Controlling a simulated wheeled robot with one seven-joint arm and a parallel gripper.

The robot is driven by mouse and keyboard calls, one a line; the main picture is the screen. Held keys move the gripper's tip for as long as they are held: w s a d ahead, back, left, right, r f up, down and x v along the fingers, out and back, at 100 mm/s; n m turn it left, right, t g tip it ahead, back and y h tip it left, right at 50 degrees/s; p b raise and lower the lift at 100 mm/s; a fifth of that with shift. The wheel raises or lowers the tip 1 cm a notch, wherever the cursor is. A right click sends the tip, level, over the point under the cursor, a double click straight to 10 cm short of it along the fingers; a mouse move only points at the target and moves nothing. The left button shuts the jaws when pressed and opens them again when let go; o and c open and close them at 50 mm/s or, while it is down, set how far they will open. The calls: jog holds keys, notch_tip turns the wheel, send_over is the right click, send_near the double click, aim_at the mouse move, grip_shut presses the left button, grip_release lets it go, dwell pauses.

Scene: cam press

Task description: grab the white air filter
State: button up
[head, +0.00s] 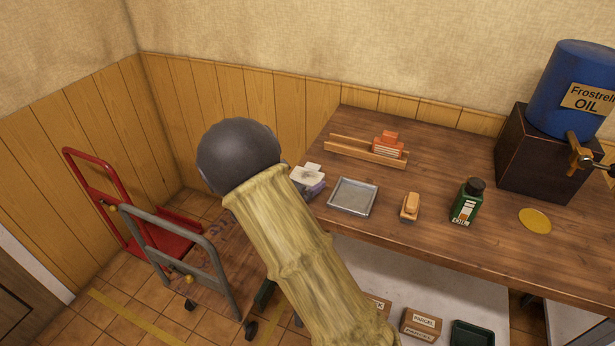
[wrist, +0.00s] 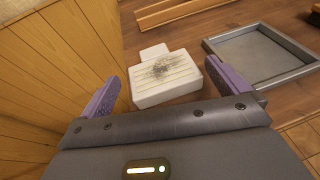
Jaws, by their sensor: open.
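The white air filter (wrist: 166,80) lies on the wooden table near its left edge, with a dark smudge on its ribbed top and a small tab at its far side. It also shows in the head view (head: 307,175), partly hidden by my arm. My gripper (wrist: 175,92) is open, with one purple finger on each side of the filter's near part. I cannot tell whether either finger touches it. In the head view most of my gripper is hidden behind my arm.
A grey metal tray (head: 352,197) sits just right of the filter. A wooden rack (head: 352,152) with an orange block (head: 388,146) is behind. A cart (head: 205,270) is left of the table.

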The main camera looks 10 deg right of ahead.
aim_at(308, 176)
jog(key=shift+x, duration=1.25)
jog(key=c, duration=1.2)
